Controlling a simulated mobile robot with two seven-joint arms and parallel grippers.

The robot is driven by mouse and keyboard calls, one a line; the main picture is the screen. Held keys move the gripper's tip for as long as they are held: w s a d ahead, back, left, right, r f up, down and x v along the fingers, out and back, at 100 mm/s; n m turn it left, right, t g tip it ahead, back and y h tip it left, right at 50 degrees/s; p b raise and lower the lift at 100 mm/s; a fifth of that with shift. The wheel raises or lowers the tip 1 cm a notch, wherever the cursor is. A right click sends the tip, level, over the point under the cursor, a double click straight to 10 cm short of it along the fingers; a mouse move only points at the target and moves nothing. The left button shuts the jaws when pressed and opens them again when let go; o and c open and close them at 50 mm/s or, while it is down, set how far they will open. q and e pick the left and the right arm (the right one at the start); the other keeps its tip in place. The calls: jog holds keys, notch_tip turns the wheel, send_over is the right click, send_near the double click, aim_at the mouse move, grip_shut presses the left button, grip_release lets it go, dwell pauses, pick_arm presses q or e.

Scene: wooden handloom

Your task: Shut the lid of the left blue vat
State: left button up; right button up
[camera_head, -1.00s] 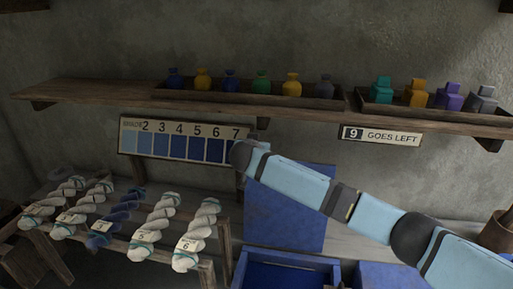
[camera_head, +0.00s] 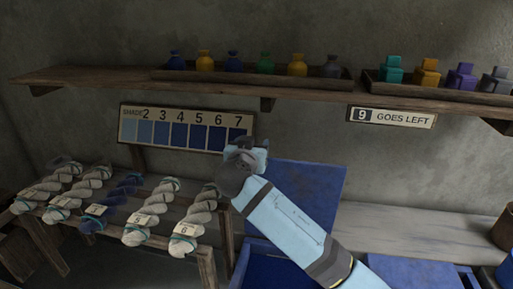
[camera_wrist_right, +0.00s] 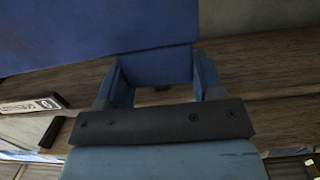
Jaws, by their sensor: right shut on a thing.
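The left blue vat (camera_head: 262,268) stands at the bottom middle of the head view with its interior showing. Its blue lid (camera_head: 318,195) is raised, standing up behind the opening. My right arm crosses in front of the vat and lid, and my right gripper (camera_head: 246,152) is at the lid's upper left; its fingertips are hard to make out there. In the right wrist view, my right gripper (camera_wrist_right: 159,62) is shut on a blue piece of the lid (camera_wrist_right: 157,68) between its fingers. A broad blue panel (camera_wrist_right: 85,30) fills the upper left. My left gripper is not in view.
A second blue vat (camera_head: 415,272) stands at the right with its top covered. A rack of yarn skeins (camera_head: 150,215) is at the left. A shelf (camera_head: 300,92) with bottles and a shade board (camera_head: 180,132) are behind. The grey ledge (camera_head: 430,230) at the right is bare.

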pick_arm(q)
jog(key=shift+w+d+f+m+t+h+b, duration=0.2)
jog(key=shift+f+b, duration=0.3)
jog(key=shift+b, duration=1.05)
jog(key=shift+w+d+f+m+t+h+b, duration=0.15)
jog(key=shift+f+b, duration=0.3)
jog(key=shift+b, duration=1.1)
pick_arm(e)
jog(key=s+a+f+t, duration=0.2)
jog(key=s+a+f, duration=0.1)
jog(key=s, duration=0.8)
jog(key=shift+s+h, duration=0.2)
jog(key=shift+h, duration=0.1)
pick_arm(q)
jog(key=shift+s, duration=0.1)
pick_arm(e)
jog(key=shift+a, duration=0.1)
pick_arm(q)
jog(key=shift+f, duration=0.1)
